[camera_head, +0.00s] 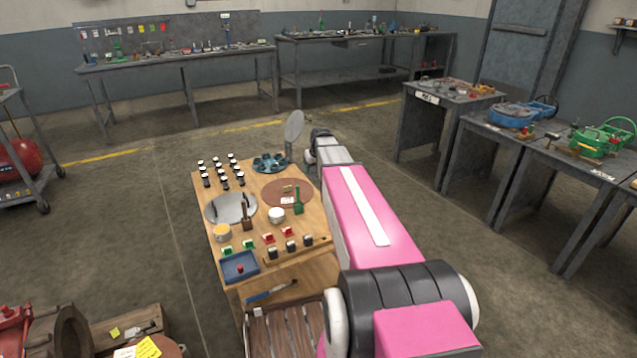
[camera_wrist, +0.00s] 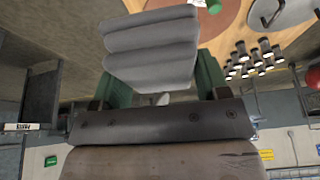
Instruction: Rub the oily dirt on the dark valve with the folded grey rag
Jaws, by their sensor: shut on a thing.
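My gripper (camera_wrist: 161,82) has green fingers, shut on the folded grey rag (camera_wrist: 150,45), which shows as thick stacked layers in the wrist view. In the head view my pink arm reaches away over the right side of the wooden workbench (camera_head: 215,262); its far end is small and the hold cannot be made out there. I cannot pick out the dark valve or its oily dirt for sure in either view.
The workbench carries black-and-white bottles (camera_head: 222,172), a round grey plate (camera_head: 217,208), a teal tray (camera_head: 270,163) and a blue tray (camera_head: 240,266). A grey disc (camera_head: 295,125) stands at its far edge. Right-hand tables hold a blue valve (camera_head: 512,115) and green valve (camera_head: 597,143).

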